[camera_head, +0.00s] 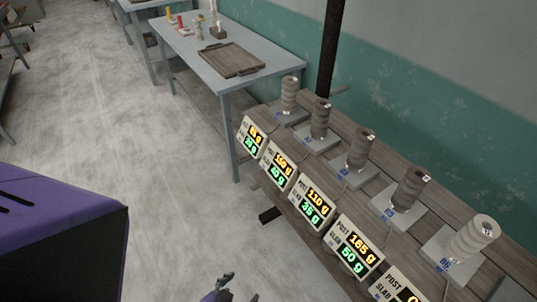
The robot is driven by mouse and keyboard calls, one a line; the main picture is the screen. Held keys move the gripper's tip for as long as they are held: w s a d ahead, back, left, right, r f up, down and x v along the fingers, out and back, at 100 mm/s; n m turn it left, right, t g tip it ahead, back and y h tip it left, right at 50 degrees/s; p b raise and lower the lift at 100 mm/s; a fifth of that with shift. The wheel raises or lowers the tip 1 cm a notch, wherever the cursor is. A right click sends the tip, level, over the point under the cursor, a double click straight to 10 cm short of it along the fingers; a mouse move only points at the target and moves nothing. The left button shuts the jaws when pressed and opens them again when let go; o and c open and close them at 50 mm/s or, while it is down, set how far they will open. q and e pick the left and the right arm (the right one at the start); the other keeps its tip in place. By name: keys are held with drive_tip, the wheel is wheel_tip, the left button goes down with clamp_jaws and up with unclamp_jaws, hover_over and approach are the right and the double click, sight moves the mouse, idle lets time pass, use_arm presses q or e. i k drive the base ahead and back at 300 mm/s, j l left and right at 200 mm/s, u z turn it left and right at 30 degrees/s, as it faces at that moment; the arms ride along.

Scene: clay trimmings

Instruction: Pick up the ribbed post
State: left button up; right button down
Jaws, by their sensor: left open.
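Several ribbed clay posts stand upright in a row along a wooden bench at the right, each on a grey plate with a blue mark. The nearest is a pale post (475,239). Behind it stand a dark grey-brown post (410,188), a brown post (360,151), another dark post (320,120) and a lighter post (288,95) farthest away. I cannot tell which one is meant. My left gripper (238,294) shows only its fingertips at the bottom edge. It is open, over the floor left of the bench, and apart from every post. My right gripper is out of view.
Lit displays (313,203) with post and slab weights line the bench's front edge. A dark vertical pole (331,45) rises behind the bench. A grey table (265,50) beyond holds a wooden tray (231,72) and small items. The floor at left centre is clear.

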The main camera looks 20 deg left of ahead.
sight(481, 230)
drive_tip(key=k+z, duration=0.1)
drive_tip(key=z, duration=1)
